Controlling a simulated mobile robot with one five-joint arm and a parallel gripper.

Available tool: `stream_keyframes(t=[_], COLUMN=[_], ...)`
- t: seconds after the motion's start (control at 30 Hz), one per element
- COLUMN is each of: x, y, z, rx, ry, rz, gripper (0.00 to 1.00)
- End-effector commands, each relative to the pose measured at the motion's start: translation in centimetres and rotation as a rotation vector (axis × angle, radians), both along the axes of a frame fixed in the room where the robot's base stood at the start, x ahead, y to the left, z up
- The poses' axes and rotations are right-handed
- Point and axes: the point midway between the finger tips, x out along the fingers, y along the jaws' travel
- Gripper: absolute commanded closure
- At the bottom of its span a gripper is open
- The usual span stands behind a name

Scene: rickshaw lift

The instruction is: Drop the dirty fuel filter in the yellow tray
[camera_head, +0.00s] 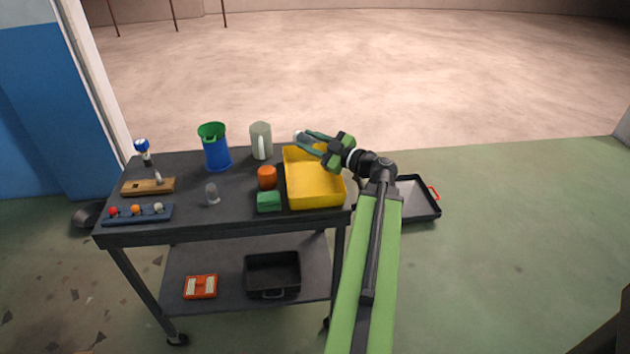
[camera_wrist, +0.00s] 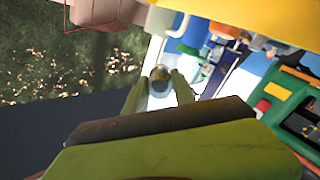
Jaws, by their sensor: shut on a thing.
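The yellow tray (camera_head: 318,203) sits at the right end of the dark cart top and looks empty. My gripper (camera_head: 306,140) reaches in from the right, with its fingertips around the tray's far edge in the head view. It is shut on a small greyish filter (camera_head: 299,136). In the wrist view my gripper (camera_wrist: 160,86) has the filter (camera_wrist: 158,80) between its fingertips, with a brownish middle showing. The head view does not settle whether the filter is over the tray or just behind it. Another small clear-and-grey filter-like piece (camera_head: 212,195) stands on the cart top.
Beside the tray are an orange cup (camera_head: 267,178), a green block (camera_head: 269,202) and a grey-white jug (camera_head: 261,141). A blue bin with green funnel (camera_head: 215,150) stands further left. A dark tray (camera_head: 417,200) lies right of the cart. The floor on the right is clear.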

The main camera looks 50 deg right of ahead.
Motion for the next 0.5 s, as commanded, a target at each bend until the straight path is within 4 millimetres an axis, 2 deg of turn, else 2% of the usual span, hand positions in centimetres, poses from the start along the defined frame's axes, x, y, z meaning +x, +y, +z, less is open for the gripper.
stream_keyframes(t=[0.03, 0.2, 0.3, 0.5], x=[0.0, -0.1, -0.1, -0.1], y=[-0.1, -0.1, -0.2, -0.2], z=[-1.5, -3.8, -4.4, -4.3], rx=[0.0, 0.0, 0.0, 0.0], ry=[-0.001, 0.0, 0.0, -0.001], rz=[-0.001, -0.002, -0.002, -0.003], gripper=[1.0, 1.0, 1.0, 1.0])
